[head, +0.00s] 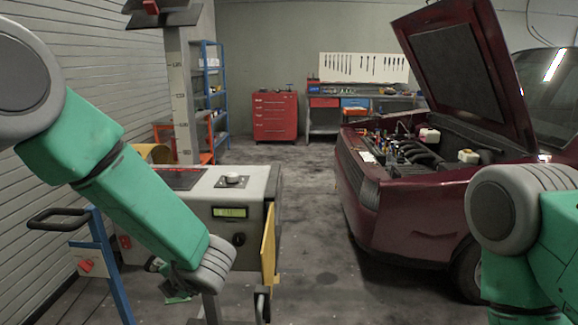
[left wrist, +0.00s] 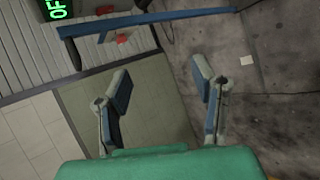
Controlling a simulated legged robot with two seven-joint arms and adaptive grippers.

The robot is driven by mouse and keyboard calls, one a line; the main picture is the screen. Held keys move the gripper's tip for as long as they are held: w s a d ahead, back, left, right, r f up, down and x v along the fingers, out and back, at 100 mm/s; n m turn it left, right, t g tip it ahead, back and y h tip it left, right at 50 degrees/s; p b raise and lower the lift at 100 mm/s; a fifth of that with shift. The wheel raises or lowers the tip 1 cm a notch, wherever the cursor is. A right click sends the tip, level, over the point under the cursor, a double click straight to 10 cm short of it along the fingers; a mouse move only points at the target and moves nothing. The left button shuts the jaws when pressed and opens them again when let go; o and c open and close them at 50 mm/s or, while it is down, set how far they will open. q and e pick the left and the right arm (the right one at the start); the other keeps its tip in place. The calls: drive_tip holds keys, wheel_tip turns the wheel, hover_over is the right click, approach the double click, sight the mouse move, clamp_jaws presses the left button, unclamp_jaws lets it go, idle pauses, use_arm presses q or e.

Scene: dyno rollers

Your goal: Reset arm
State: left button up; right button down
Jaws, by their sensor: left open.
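My left arm comes in from the left in the head view and reaches down in front of the grey machine (head: 190,195). My left gripper (left wrist: 162,85) shows in the left wrist view with its two fingers spread wide and nothing between them. In the head view its fingers are mostly hidden behind the wrist. My right arm shows at the right edge of the head view, and its gripper is out of the frame.
A blue-framed cart (head: 100,245) stands left of the machine, whose yellow panel (head: 268,245) hangs open. A dark red car (head: 400,215) with its hood raised stands at the right. A red tool cabinet (head: 275,116) is at the back. The floor (head: 310,215) between is clear.

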use_arm(q)
drive_tip(key=s+a+f+m+t+h+b, duration=0.15)
drive_tip(key=s+f+m, duration=0.45)
drive_tip(key=f+m, duration=0.6)
drive_tip(key=s+f+m+g+h+b, duration=0.1)
drive_tip(key=s+f+m, duration=0.4)
drive_tip(key=s, duration=0.5)
drive_tip(key=s+f+m+g+h+b, duration=0.1)
drive_tip(key=s+f+m+g+h, duration=0.2)
drive_tip(key=s+f+m, duration=0.2)
drive_tip(key=s+a+f+m+g+h+b, duration=0.1)
drive_tip(key=s+f+m+g+h, duration=0.1)
drive_tip(key=s+f+m, duration=0.3)
drive_tip(key=s+m+g, duration=0.1)
drive_tip(key=s+m, duration=0.3)
drive_tip(key=s, duration=0.6)
drive_tip(key=shift+f+m+b, duration=0.3)
drive_tip(key=shift+b, duration=0.1)
drive_tip(key=shift+w+a+h, duration=0.1)
drive_tip(key=shift+h, duration=0.15)
